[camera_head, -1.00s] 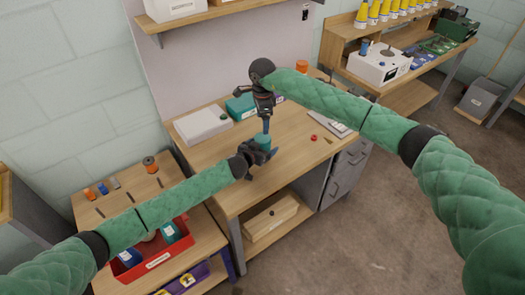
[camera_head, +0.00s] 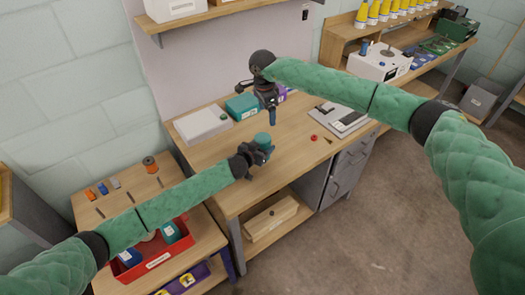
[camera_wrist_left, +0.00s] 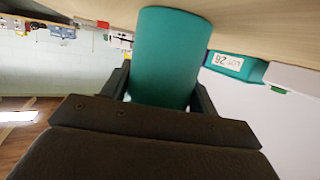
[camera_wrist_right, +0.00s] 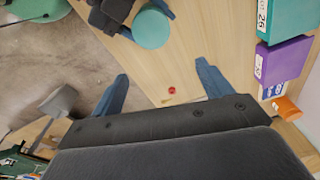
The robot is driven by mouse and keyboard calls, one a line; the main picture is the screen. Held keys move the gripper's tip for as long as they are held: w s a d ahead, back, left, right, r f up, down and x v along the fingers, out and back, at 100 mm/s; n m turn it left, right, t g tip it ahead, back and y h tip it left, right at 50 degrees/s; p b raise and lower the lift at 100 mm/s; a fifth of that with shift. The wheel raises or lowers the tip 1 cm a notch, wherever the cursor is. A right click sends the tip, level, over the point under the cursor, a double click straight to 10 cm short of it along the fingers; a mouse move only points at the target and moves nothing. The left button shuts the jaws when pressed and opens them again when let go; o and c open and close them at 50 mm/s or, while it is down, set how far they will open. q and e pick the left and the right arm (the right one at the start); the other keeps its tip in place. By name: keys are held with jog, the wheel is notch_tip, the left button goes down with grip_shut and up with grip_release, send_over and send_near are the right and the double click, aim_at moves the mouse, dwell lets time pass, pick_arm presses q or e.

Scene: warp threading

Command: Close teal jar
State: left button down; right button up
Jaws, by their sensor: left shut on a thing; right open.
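The teal jar (camera_head: 262,138) is upright over the front of the workbench, between the fingers of my left gripper (camera_head: 260,152). In the left wrist view the jar (camera_wrist_left: 168,60) fills the space between the fingers. In the right wrist view its top (camera_wrist_right: 151,28) is a smooth, flat teal disc with no visible opening; I cannot tell a separate lid from the body. My right gripper (camera_head: 271,116) is beyond and above the jar, apart from it. In the right wrist view its fingers (camera_wrist_right: 162,70) are spread, with nothing between them.
A small red piece (camera_head: 314,138) lies on the workbench to the right, near a laptop-like grey device (camera_head: 343,118). A teal box (camera_head: 241,106) and a pale grey case (camera_head: 203,124) stand at the back. The front right of the bench is mostly clear.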

aim_at(263, 138)
jog(key=n, duration=0.1)
jog(key=f+n, duration=0.1)
jog(key=s+f+n, duration=0.1)
jog(key=shift+s+a+f, duration=0.1)
jog(key=shift+a+f, duration=0.1)
jog(key=shift+a, duration=0.05)
jog(key=shift+s+a+f+n+y, duration=0.1)
jog(key=shift+a+n+y, duration=0.1)
jog(key=shift+n, duration=0.4)
jog(key=shift+s+a+n+y, duration=0.1)
jog(key=shift+a+n, duration=0.05)
jog(key=shift+n, duration=0.45)
jog(key=shift+w+a+n, duration=0.1)
jog(key=shift+a+n, duration=0.05)
jog(key=shift+n, duration=0.75)
jog(key=shift+f, duration=0.1)
jog(key=shift+f, duration=3.9)
